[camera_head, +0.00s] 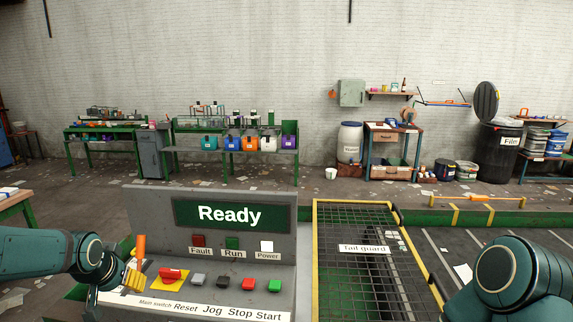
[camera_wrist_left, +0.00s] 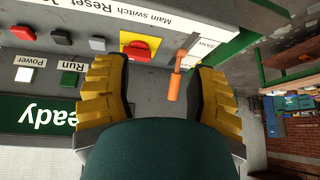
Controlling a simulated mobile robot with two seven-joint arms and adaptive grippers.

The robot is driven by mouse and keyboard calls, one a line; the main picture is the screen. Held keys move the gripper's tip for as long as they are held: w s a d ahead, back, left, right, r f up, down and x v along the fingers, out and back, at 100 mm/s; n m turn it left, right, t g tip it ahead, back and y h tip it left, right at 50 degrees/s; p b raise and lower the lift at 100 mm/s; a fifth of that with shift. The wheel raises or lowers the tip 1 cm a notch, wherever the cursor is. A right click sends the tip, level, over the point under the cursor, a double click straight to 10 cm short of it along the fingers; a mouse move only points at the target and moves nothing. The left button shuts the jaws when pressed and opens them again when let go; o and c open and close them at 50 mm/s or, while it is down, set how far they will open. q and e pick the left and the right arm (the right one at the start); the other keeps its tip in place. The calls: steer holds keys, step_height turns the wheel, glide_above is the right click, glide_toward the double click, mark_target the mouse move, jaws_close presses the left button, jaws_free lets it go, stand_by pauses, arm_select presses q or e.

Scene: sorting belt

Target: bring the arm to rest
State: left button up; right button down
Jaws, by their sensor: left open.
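My left gripper (camera_head: 133,279) is at the left end of the grey control panel (camera_head: 163,228), beside the red main switch on its yellow plate (camera_head: 168,277). Its yellow fingers are spread in the left wrist view (camera_wrist_left: 160,75), with nothing held. An orange lever handle (camera_head: 141,246) stands upright just behind the fingers. In the left wrist view the handle (camera_wrist_left: 174,87) shows between the open fingers, nearer the right one, without visible contact. My right arm (camera_head: 505,274) enters at the lower right; its gripper is out of view.
The screen (camera_head: 230,214) reads "Ready". Several buttons (camera_head: 248,284) line the panel front. A yellow-edged mesh tail guard (camera_head: 340,285) and the dark belt (camera_head: 462,250) lie to the right. Green benches with coloured bins (camera_head: 210,143) stand far back. The air above the panel is clear.

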arm_select(q)
steer(key=s+d+f+g+h, duration=0.1)
steer(key=d+f, duration=0.4)
steer(key=f, duration=0.4)
steer(key=s+d+f+g+h, duration=0.1)
steer(key=d+f, duration=0.4)
steer(key=f, duration=0.5)
steer(key=s+d+f+n+g+h, duration=0.1)
steer(key=s+d+f+g, duration=0.1)
steer(key=s+d+f, duration=0.75)
steer(key=s+d+f+n+g+h, duration=0.2)
steer(key=s+d+f, duration=0.4)
steer(key=s, duration=0.6)
steer(key=w+d+f+m+t+b, duration=0.1)
steer(key=w+f+b, duration=0.4)
steer(key=w+b, duration=0.2)
steer(key=shift+d+m+t+b, duration=0.3)
steer(key=shift+d+m+b, duration=0.1)
steer(key=shift+b, duration=0.75)
arm_select(e)
step_height(320, 180, down, 11)
steer(key=shift+w+a+r, duration=0.2)
steer(key=shift+w+a, duration=0.2)
steer(key=shift+w, duration=0.05)
